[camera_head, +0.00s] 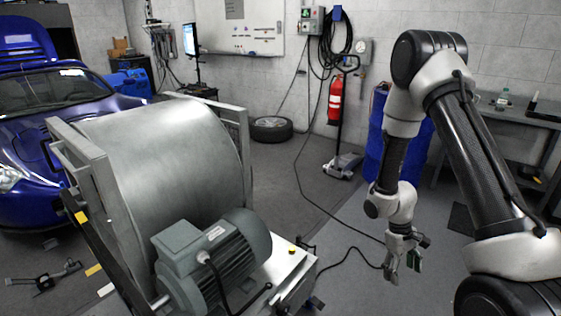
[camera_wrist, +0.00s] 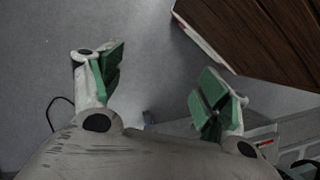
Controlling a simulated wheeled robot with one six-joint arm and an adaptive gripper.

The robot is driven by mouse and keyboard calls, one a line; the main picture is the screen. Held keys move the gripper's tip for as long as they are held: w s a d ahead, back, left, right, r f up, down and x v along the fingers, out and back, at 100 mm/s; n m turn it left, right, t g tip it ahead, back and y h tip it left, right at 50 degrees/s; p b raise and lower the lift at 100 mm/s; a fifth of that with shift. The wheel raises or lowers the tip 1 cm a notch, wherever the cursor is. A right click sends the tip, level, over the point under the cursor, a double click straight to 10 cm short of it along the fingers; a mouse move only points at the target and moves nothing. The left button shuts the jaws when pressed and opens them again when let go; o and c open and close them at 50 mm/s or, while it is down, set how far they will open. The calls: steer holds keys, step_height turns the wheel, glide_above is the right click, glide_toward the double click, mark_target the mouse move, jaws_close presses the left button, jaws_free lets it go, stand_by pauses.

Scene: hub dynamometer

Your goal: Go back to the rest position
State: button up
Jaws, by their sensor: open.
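My gripper (camera_head: 402,264) hangs at the end of my arm on the right side of the head view, pointing down over the grey floor. It is apart from everything around it. In the wrist view my gripper (camera_wrist: 153,84) shows two green-padded fingers spread wide, with only bare floor between them. It is open and holds nothing.
The dynamometer drum (camera_head: 185,150) with its motor (camera_head: 212,258) stands to the left. A blue barrel (camera_head: 378,140) is behind my arm and a bench (camera_head: 520,115) at right. A brown wooden surface (camera_wrist: 260,40) shows top right in the wrist view. Cables cross the floor.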

steer(key=s+r+m+t, duration=0.1)
steer(key=s+r, duration=0.4)
steer(key=r, duration=0.9)
steer(key=s+r+m+t+y, duration=0.1)
steer(key=s+r+t, duration=0.3)
steer(key=r, duration=0.9)
steer(key=s+r+m+t+y, duration=0.1)
steer(key=s+r+m+t, duration=0.1)
steer(key=s+r, duration=0.6)
step_height(320, 180, up, 7)
steer(key=shift+a+f+m+t, duration=0.15)
steer(key=shift+a+m+t, duration=0.15)
steer(key=shift+a+m, duration=0.1)
